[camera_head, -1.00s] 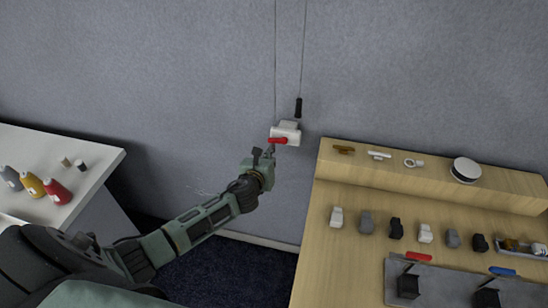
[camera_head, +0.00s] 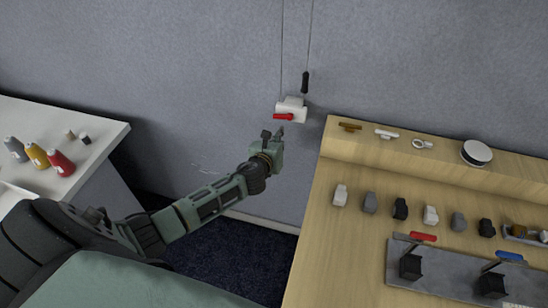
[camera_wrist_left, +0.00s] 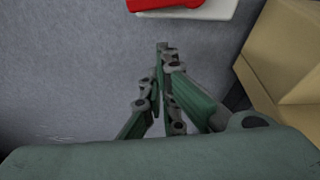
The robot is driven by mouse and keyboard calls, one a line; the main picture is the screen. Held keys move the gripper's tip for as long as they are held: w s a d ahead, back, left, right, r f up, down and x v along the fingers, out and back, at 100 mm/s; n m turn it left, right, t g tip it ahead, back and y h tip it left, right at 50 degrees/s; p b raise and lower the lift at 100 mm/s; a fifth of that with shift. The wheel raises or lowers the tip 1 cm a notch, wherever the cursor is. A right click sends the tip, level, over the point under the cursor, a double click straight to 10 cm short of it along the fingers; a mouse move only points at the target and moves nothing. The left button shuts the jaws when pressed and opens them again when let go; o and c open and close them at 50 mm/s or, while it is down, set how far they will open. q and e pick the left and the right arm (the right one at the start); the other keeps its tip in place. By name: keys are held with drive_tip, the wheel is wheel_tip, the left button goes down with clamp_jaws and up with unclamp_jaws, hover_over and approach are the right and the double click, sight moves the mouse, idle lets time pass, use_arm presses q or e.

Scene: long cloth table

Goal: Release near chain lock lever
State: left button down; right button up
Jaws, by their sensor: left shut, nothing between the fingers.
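The chain lock is a white block (camera_head: 292,106) on the grey wall, hanging on two thin cords, with a red lever (camera_head: 283,117) on its lower front. In the left wrist view the red lever (camera_wrist_left: 163,3) and the white block's lower edge (camera_wrist_left: 205,13) show at the top, partly cut off. My left gripper (camera_head: 273,134) is just below the lever, apart from it. Its fingers (camera_wrist_left: 163,50) are together and empty, pointing up toward the lever. My right gripper is not in view.
A wooden table (camera_head: 350,235) with a raised shelf (camera_head: 370,150) stands close on the right, holding several small parts. A dark handle (camera_head: 305,82) hangs on the right cord. A white table (camera_head: 85,165) with bottles is at the left. The wall between is clear.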

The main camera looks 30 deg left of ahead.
use_arm(q)
drive_tip(key=f+v, duration=0.1)
drive_tip(key=v, duration=0.9)
drive_tip(key=s+a+f+n+g+b, duration=0.1)
drive_tip(key=s+f+n+g, duration=0.2)
drive_tip(key=s+f+n, duration=0.8)
drive_tip(key=s+f+n+g, duration=0.2)
drive_tip(key=s+f+g, duration=0.2)
drive_tip(key=f, duration=1.5)
drive_tip(key=s+d+f+n+g+h, duration=0.1)
drive_tip(key=s+f+n, duration=0.4)
drive_tip(key=s, duration=0.6)
drive_tip(key=s+d+f+n+g+h+b, duration=0.1)
drive_tip(key=s+d+f+n+g, duration=0.2)
drive_tip(key=s+d+f+n, duration=0.3)
drive_tip(key=s+d+f+n+g+h, duration=0.1)
drive_tip(key=s+d+f+n, duration=0.3)
drive_tip(key=s, duration=1.2)
wheel_tip(320, 180, down, 3)
drive_tip(key=shift+f+n+g, duration=0.2)
drive_tip(key=shift+n+g, duration=0.2)
drive_tip(key=shift+n, duration=0.3)
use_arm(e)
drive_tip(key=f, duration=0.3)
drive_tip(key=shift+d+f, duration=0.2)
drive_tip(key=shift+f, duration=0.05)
use_arm(q)
drive_tip(key=shift+s, duration=0.1)
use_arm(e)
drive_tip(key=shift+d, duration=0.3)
